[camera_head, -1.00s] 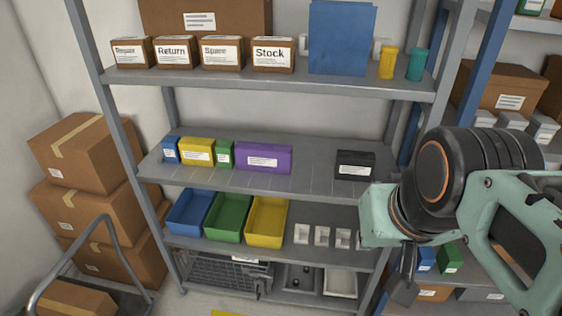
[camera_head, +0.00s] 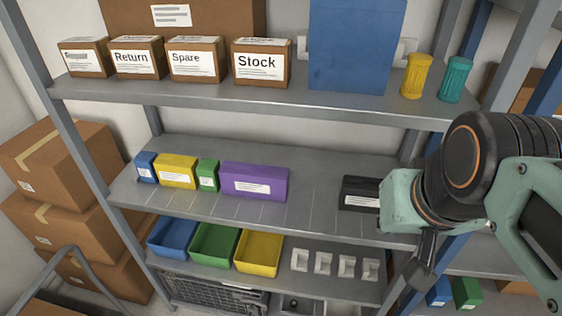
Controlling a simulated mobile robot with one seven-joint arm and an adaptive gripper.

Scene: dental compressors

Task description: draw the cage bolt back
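A dark wire cage (camera_head: 212,292) stands on the lowest level of the shelf unit, at the bottom of the view. Its lower part is cut off by the picture edge. A white label shows along its top edge. I cannot make out the bolt. My gripper (camera_head: 421,284) hangs below the mint-green wrist at the right, in front of the shelf and well to the right of the cage. It is dark and seen edge-on, so its finger opening cannot be made out. Nothing is seen held in it.
Blue (camera_head: 174,238), green (camera_head: 214,246) and yellow (camera_head: 259,252) bins sit on the shelf above the cage, beside several small white trays (camera_head: 323,263). Stacked cartons (camera_head: 68,227) and a grey trolley handle (camera_head: 75,262) stand at the left.

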